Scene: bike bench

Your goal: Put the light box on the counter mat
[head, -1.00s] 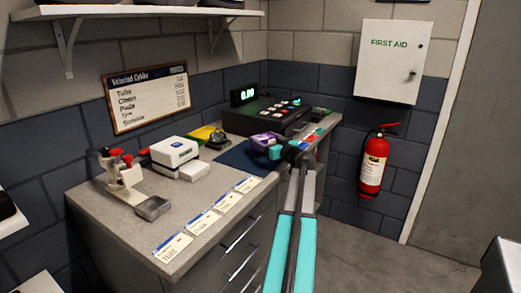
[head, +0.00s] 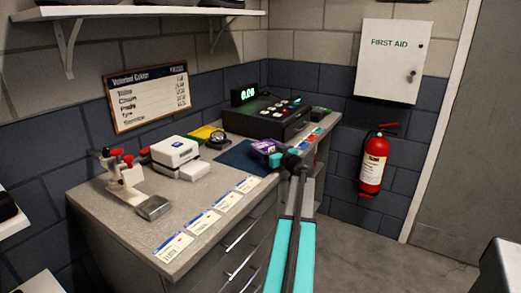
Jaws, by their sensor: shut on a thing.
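The light box appears as a small purple box (head: 264,146) with a pale label, seen in the head view over the right part of the dark blue counter mat (head: 238,157). My gripper (head: 274,156) is shut on the box at its right end, with the arm reaching up from the lower right. The gripper hides part of the box and mat. I cannot tell whether the box's underside touches the mat.
A black cash register (head: 268,118) stands behind the mat. A white card printer-like device (head: 177,156), a bell (head: 217,138) and a red-knobbed tool (head: 121,175) stand to the left. Price cards (head: 203,222) line the counter's front edge.

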